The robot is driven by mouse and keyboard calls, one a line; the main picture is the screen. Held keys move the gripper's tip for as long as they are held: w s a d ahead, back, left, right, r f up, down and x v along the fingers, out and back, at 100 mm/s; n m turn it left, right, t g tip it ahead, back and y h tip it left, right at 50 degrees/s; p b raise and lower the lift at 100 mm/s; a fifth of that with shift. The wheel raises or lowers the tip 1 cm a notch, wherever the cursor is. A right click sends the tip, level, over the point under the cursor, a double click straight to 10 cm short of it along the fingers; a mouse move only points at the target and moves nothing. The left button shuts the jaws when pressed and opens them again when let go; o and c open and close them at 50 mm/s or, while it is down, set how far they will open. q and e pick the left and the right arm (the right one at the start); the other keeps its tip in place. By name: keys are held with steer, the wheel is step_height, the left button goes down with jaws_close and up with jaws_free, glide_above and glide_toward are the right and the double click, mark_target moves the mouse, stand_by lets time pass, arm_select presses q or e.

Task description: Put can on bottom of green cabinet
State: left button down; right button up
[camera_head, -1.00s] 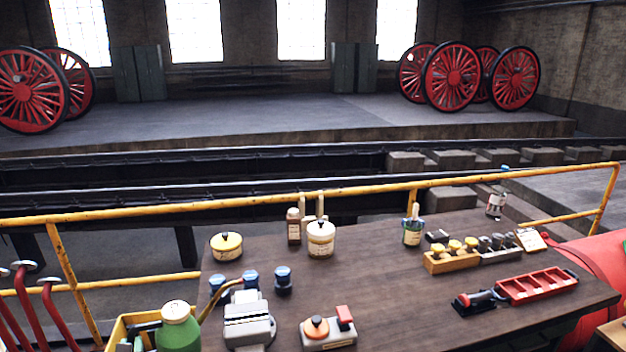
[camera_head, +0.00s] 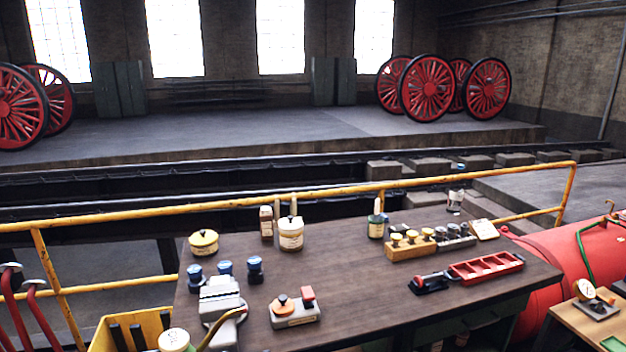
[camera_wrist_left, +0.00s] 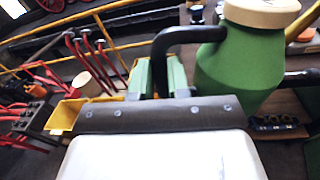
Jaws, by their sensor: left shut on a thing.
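A green can with a cream cap (camera_wrist_left: 265,12) and a black handle fills the upper right of the left wrist view. Its green body (camera_wrist_left: 235,65) looks upright, slightly tilted in that picture. My left gripper (camera_wrist_left: 160,78) is shut on the can's black handle. In the head view only the can's cap (camera_head: 173,340) and its brass-coloured spout (camera_head: 222,322) show at the bottom edge, in front of the bench. My right gripper is in neither view. I cannot make out the green cabinet for certain; a dark green front (camera_head: 470,320) shows under the bench top.
The dark workbench (camera_head: 345,265) carries a grey vise (camera_head: 220,297), tins, jars and a red tray (camera_head: 487,268). A yellow bin (camera_head: 105,335) and red levers (camera_head: 35,300) stand at lower left. A yellow railing (camera_head: 330,193) runs behind. A red boiler (camera_head: 570,255) is at right.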

arm_select(q)
steer(key=s+d+f+m+h+b, duration=0.2)
steer(key=s+d+h+b, duration=0.1)
steer(key=s+d, duration=0.3)
steer(key=s+d+f+m+t+h+b, duration=0.1)
steer(key=s+d+m+h+b, duration=0.1)
steer(key=s+d, duration=0.4)
steer(key=d+h+b, duration=0.1)
steer(key=d, duration=0.3)
steer(key=shift+f+b, duration=0.3)
steer(key=shift+f, duration=0.1)
